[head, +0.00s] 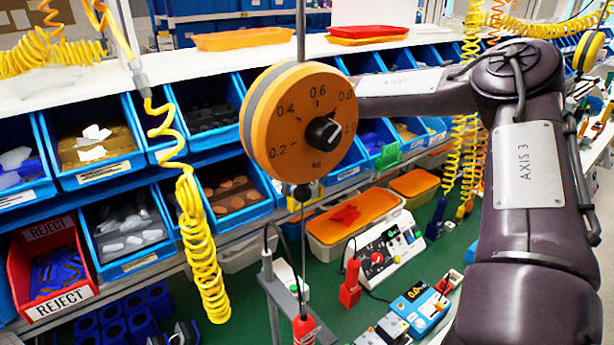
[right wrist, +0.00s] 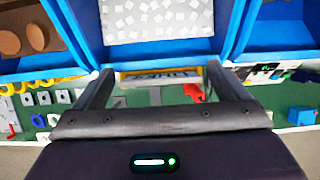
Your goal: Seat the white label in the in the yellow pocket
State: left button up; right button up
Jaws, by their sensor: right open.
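My right gripper (right wrist: 160,72) is open in the right wrist view, with its two dark fingers spread. I cannot tell whether this strip is the white label, the yellow pocket or both together. I see no contact with the fingers. In the head view my right arm reaches in from the right and passes behind a round orange dial, so its gripper is hidden. My left gripper is not in view.
The hanging orange dial (head: 305,125) blocks the middle of the head view. Blue bins (head: 95,150) with white front labels line the shelves. A red reject bin (head: 58,270) stands left. Yellow coiled hoses (head: 200,250) hang in front. The green bench holds testers and trays (head: 350,222).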

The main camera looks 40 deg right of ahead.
jog(key=shift+s+r+b, duration=0.15)
jog(key=shift+r+b, duration=0.15)
jog(key=shift+r, duration=0.25)
jog(key=b+v, duration=0.3)
jog(key=v, duration=0.8)
jog(key=shift+s+a+f, duration=0.1)
jog(key=shift+s+f, duration=0.05)
